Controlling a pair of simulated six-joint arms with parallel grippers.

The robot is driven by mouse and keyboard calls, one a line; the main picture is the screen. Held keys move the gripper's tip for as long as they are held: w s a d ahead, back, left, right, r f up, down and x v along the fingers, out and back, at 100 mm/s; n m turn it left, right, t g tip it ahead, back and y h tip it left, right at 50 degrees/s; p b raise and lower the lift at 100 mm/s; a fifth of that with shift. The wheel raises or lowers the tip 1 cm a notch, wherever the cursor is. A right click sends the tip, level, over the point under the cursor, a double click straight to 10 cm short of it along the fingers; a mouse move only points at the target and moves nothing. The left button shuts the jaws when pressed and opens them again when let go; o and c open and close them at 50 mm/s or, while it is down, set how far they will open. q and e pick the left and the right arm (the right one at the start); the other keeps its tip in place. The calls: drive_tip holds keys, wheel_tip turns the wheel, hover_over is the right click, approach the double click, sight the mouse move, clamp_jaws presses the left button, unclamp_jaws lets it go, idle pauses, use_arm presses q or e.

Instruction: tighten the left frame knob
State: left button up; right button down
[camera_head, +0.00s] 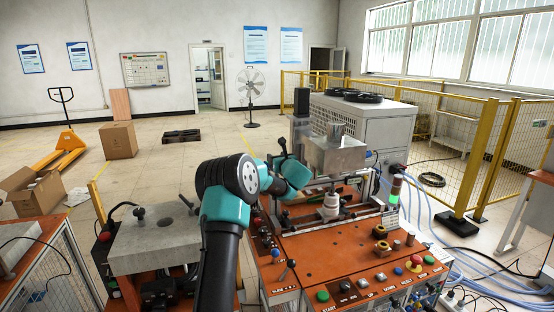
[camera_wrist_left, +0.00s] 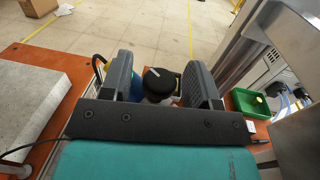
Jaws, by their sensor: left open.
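A round black knob (camera_wrist_left: 158,80) with a pale mark on its top stands in the left wrist view. My left gripper (camera_wrist_left: 161,78) is open, with one finger on each side of the knob. Gaps show between the knob and both fingers, and I see no contact. In the head view my left gripper (camera_head: 284,147) is small and partly hidden by my wrist, beside the left side of the machine's metal frame. The knob between the fingers cannot be made out there. My right gripper is in neither view.
The orange machine bench (camera_head: 345,262) carries buttons and a metal box (camera_head: 333,155). A grey block (camera_head: 155,240) stands at the left. A green tray (camera_wrist_left: 249,103) lies right of my fingers in the wrist view, near a tall metal panel. Open floor lies beyond.

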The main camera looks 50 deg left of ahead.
use_arm(q)
drive_tip(key=shift+c, duration=0.4)
drive_tip(key=c, duration=0.8)
drive_tip(key=m+t+h, duration=0.1)
drive_tip(key=t, duration=0.1)
drive_tip(key=shift+s+r+m+t, duration=0.1)
drive_tip(key=shift+m+t, duration=0.2)
drive_tip(key=shift+m, duration=0.1)
drive_tip(key=shift+m+t+h, duration=0.6)
drive_tip(key=shift+t, duration=0.2)
